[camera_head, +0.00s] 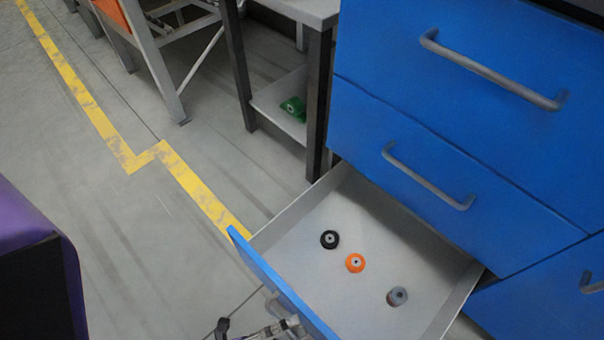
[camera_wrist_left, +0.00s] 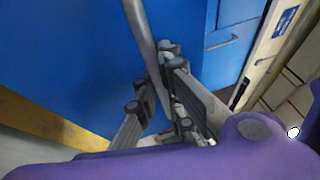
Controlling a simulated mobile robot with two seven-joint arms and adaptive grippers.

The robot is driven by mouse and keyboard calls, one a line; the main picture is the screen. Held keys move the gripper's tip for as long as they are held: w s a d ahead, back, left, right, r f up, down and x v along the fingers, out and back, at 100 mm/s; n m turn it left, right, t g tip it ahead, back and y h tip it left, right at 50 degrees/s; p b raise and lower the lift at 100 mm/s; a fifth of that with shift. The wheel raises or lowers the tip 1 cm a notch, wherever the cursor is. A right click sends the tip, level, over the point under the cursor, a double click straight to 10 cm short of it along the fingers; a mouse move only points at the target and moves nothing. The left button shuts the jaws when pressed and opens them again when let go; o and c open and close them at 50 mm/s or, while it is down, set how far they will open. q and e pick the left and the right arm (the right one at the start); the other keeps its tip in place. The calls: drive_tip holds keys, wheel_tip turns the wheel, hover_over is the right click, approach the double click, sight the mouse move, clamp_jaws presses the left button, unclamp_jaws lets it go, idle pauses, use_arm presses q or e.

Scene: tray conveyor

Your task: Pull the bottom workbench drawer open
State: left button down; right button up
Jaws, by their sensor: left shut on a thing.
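The bottom workbench drawer (camera_head: 335,215) is pulled well out in the head view, with its grey inside showing and its blue front panel (camera_head: 283,294) towards the lower left. Its grey bar handle (camera_head: 275,305) is partly cut off by the head view's lower edge. In the wrist view the handle (camera_wrist_left: 140,28) runs down between the fingers of my left gripper (camera_wrist_left: 158,98). My left gripper (camera_head: 262,331) is shut on this handle; only part of it shows in the head view. My right gripper is not in view.
Black, orange and grey round parts (camera_head: 355,263) lie inside the drawer. Closed blue drawers (camera_head: 420,170) stand above and to the right. A dark-legged table (camera_head: 318,105) with a green object (camera_head: 294,107) on its lower shelf stands behind. Floor with a yellow line (camera_head: 195,185) is clear at left.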

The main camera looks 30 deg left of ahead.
use_arm(q)
drive_tip(key=shift+s+a, duration=0.15)
drive_tip(key=shift+s, duration=0.15)
drive_tip(key=c, duration=1.9)
unclamp_jaws()
drive_tip(key=shift+o, duration=0.2)
drive_tip(key=v, duration=1.2)
